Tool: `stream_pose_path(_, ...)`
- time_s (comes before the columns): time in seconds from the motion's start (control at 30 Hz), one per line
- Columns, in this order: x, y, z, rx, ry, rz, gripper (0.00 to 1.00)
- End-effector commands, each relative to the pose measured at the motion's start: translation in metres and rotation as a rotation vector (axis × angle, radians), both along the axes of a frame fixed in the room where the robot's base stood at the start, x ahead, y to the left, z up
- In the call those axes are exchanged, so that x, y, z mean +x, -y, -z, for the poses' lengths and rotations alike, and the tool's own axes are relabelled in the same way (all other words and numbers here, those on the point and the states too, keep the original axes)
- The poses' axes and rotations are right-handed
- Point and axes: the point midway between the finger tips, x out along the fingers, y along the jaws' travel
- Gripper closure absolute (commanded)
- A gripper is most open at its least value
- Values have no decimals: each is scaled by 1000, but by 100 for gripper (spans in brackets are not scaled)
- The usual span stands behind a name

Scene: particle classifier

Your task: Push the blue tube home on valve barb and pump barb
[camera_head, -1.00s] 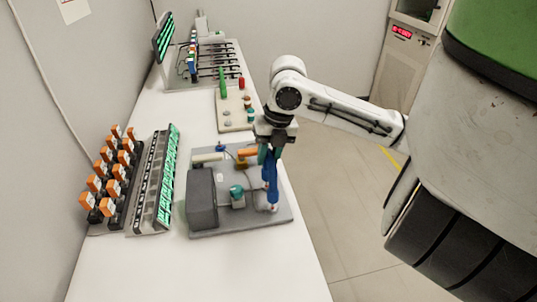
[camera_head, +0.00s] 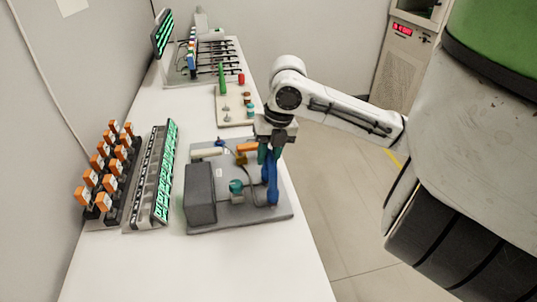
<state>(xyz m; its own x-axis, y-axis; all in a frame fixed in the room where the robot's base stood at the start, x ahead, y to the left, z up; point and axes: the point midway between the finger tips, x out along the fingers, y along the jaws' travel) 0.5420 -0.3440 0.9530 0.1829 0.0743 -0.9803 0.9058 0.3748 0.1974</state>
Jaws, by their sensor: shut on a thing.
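The blue tube (camera_head: 272,182) stands along the right side of the grey board (camera_head: 240,221), its lower end near the board's right front part. My gripper (camera_head: 268,156) is above the right rear of the board, pointing down, and is shut on the upper part of the tube. The two barbs are too small or hidden to make out, so I cannot tell how far the tube sits on either.
The board also carries a dark grey box (camera_head: 200,194), a teal-topped part (camera_head: 236,187) and an orange part (camera_head: 247,147). Behind is a beige board (camera_head: 229,118) with coloured pegs. Racks of orange-topped parts (camera_head: 97,161) stand left. The front tabletop is clear.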

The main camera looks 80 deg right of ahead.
Motion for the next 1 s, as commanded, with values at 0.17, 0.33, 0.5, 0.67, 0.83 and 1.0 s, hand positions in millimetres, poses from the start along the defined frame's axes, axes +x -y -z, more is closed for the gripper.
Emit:
stream_pose_path(0.17, 0, -1, 7, 3, -2, -1, 100)
stream_pose_path(0.33, 0, -1, 11, 3, -3, -1, 100)
stream_pose_path(0.5, 0, -1, 11, 3, -3, -1, 65)
stream_pose_path(0.67, 0, -1, 11, 2, -2, -1, 50)
stream_pose_path(0.83, 0, 0, 11, 2, -2, -1, 43)
stream_pose_path(1.0, 0, 0, 9, 2, -2, -1, 43)
